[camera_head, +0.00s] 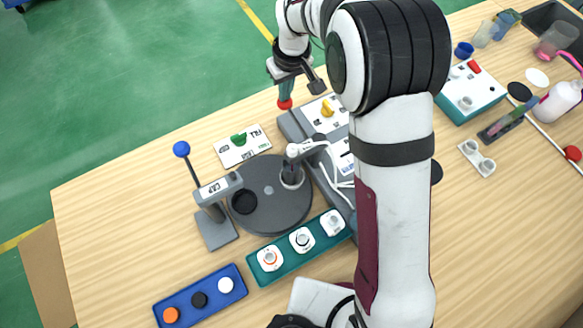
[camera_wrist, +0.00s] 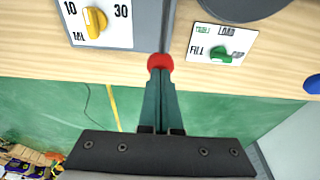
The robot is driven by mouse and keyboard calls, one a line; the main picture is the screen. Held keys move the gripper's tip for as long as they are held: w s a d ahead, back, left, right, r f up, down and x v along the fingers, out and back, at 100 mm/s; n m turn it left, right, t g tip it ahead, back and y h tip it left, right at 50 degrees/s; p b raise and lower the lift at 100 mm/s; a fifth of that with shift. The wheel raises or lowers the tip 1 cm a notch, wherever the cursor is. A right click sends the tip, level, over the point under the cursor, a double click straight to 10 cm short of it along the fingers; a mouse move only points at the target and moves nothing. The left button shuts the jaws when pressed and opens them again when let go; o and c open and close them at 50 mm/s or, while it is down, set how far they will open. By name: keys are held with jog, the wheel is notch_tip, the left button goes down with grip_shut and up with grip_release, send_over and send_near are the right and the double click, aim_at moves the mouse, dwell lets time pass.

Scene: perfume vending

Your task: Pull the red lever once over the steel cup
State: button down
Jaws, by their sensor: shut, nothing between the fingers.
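A red ball knob (camera_head: 285,104), seemingly the red lever's end, sits right at the tips of my gripper (camera_head: 286,92). In the wrist view the red knob (camera_wrist: 160,61) is just beyond the teal fingertips (camera_wrist: 159,75). The fingers are shut together with nothing between them; whether they touch the knob I cannot tell. The lever's rod is not clear. A silvery cup (camera_head: 292,178), apparently the steel cup, sits on the dark round turntable (camera_head: 270,212) under a white spout (camera_head: 305,149). The cup is partly hidden by the spout.
The grey machine with a yellow dial (camera_head: 327,108) stands beside the turntable. A panel with a green knob (camera_head: 239,140) lies to its left. A blue-knobbed lever (camera_head: 181,149) stands farther left. Teal (camera_head: 283,274) and blue trays (camera_head: 182,304) lie in front. My arm hides the middle right.

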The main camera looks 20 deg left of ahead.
jog(key=shift+f, duration=1.95)
jog(key=shift+r, duration=4.55)
jog(key=s+d+r+m, duration=0.65)
jog(key=s+d, duration=0.35)
jog(key=d, duration=0.3)
jog(key=s+d+f+m+g, duration=0.1)
jog(key=s+d+m, duration=0.3)
jog(key=s, duration=0.6)
jog(key=s+d+f+m, duration=0.1)
jog(key=s+d+m, duration=0.2)
jog(key=s, duration=0.6)
jog(key=shift+s+d+m+g, duration=0.35)
jog(key=shift+m+g, duration=0.05)
jog(key=shift+m, duration=0.15)
